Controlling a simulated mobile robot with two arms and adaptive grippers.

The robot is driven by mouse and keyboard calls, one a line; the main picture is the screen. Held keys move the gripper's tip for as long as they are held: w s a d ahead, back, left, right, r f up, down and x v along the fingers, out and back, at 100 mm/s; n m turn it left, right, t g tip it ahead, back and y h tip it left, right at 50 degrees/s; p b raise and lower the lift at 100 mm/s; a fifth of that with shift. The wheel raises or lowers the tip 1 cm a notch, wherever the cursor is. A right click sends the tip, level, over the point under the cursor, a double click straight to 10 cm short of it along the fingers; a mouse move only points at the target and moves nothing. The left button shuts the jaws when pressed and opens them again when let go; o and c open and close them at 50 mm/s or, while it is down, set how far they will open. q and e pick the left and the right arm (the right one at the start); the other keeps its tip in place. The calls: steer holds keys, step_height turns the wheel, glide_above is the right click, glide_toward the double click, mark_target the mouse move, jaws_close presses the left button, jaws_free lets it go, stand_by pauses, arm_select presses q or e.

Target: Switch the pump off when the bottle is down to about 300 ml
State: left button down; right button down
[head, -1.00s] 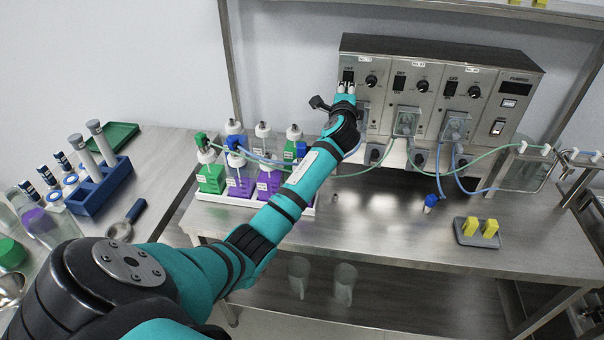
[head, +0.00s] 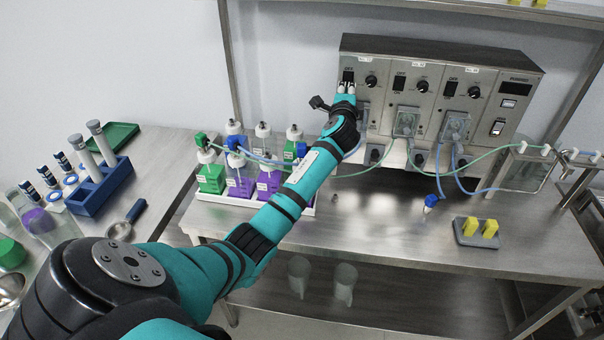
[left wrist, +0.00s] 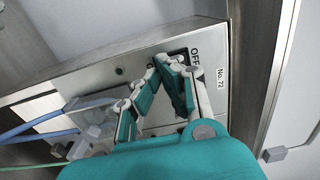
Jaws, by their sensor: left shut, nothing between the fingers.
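The steel pump unit (head: 440,62) stands at the back of the bench, with three pump sections side by side, each with a rocker switch and a knob. My left gripper (head: 346,88) is shut and empty, its fingertips at or just below the left section's switch (head: 348,76). In the left wrist view my gripper (left wrist: 168,66) is close beside the word OFF and the label No. 72 (left wrist: 221,78); it partly hides the switch, so its position and any contact are unclear. Bottles with green liquid (head: 211,179) and purple liquid (head: 240,187) stand left of my forearm. Their volume marks are unreadable.
The bottles stand in a white tray (head: 222,200). Tubes run across the pump front and right to a clear vessel (head: 525,170). A grey block with yellow pieces (head: 468,238) sits at the bench's right. A blue rack (head: 98,192) stands on the left table. Mid-bench is mostly clear.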

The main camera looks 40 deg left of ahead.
arm_select(q)
steer(key=shift+w, duration=0.1)
steer(key=shift+w+a+b, duration=0.3)
steer(key=shift+w, duration=0.15)
steer(key=shift+s, duration=0.1)
steer(key=shift+s+d+p, duration=0.25)
steer(key=shift+s+p, duration=0.05)
steer(key=shift+p, duration=0.15)
steer(key=shift+s+d, duration=0.1)
steer(key=shift+s, duration=0.2)
steer(key=shift+w+r, duration=0.1)
steer(key=shift+r, duration=0.1)
steer(key=shift+r+p, duration=0.85)
steer(key=shift+p, duration=0.15)
